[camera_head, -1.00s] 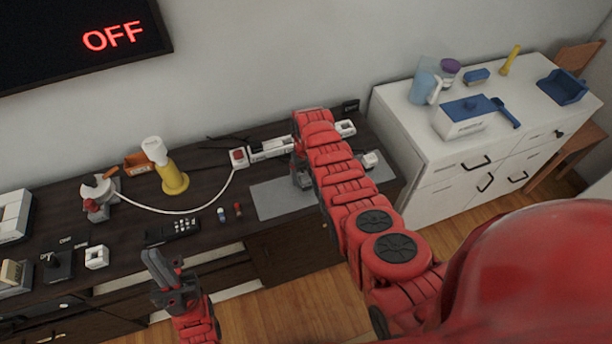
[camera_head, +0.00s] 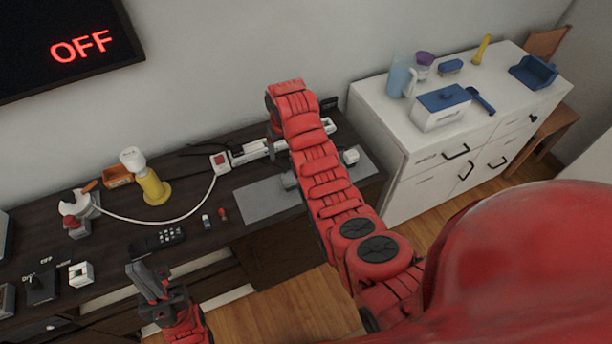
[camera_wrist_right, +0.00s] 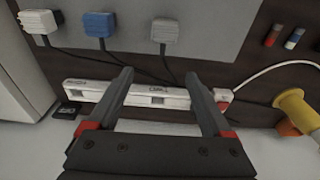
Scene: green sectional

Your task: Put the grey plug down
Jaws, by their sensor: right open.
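The grey plug (camera_wrist_right: 165,31) lies on the grey mat (camera_wrist_right: 215,12), its dark cable running toward the power strip (camera_wrist_right: 150,95). In the head view the grey plug (camera_head: 289,180) shows beside my right arm, partly covered. A blue plug (camera_wrist_right: 99,24) and a white plug (camera_wrist_right: 39,21) lie in a row with it; the white plug also shows in the head view (camera_head: 351,156). My right gripper (camera_wrist_right: 159,73) is open and empty, over the strip and apart from the grey plug. My left gripper (camera_head: 146,279) is near the desk's front edge; its fingers look close together, but their gap is unclear.
A yellow-and-white lamp-like object (camera_head: 150,180), a black remote (camera_head: 158,239) and small batteries (camera_head: 214,217) are on the dark desk left of the mat. A white cabinet (camera_head: 400,165) stands at the right. The mat's left part is bare.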

